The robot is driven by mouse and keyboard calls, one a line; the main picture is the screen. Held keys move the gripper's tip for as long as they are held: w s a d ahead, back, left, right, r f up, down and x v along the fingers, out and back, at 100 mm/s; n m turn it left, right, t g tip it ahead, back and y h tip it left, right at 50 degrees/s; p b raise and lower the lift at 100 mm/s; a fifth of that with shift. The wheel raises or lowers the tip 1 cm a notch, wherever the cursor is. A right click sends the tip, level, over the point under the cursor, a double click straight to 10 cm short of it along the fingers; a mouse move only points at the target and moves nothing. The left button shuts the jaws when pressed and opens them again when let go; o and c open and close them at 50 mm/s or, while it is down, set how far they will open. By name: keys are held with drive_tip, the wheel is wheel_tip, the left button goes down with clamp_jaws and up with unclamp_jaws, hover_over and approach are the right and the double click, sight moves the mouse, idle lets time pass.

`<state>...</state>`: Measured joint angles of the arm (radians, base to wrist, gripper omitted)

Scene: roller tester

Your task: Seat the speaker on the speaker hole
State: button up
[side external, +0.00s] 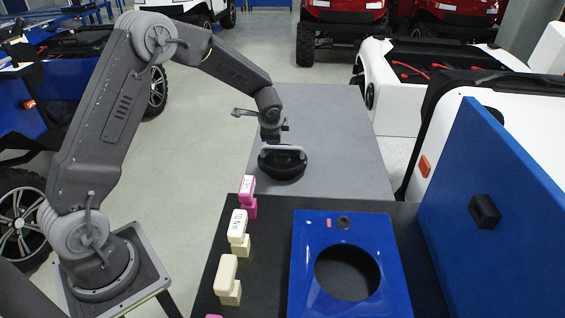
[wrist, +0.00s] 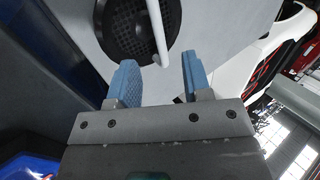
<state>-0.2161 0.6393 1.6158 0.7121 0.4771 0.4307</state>
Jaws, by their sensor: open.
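The black round speaker (side external: 283,168) lies on the grey table, with a light grey bar handle across its top. In the wrist view the speaker (wrist: 118,32) is at the top, and its bar (wrist: 158,30) points down toward the space between the fingers. My gripper (side external: 273,140) is just above and behind the speaker; its blue fingers (wrist: 163,75) are apart with nothing between them. The speaker hole (side external: 347,274) is a large empty round opening in the blue panel (side external: 306,272), nearer the camera on the black surface.
Several pink and cream blocks (side external: 238,232) stand in a row left of the panel. A tall blue board (side external: 510,190) with a black knob (side external: 485,211) rises at the right. The grey table (side external: 340,120) around the speaker is clear. Vehicles stand behind.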

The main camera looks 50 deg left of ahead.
sight(277, 147)
drive_tip(key=x, duration=1.1)
drive_tip(key=shift+d+f, duration=0.15)
drive_tip(key=shift+d, duration=0.1)
clamp_jaws()
idle(0.3)
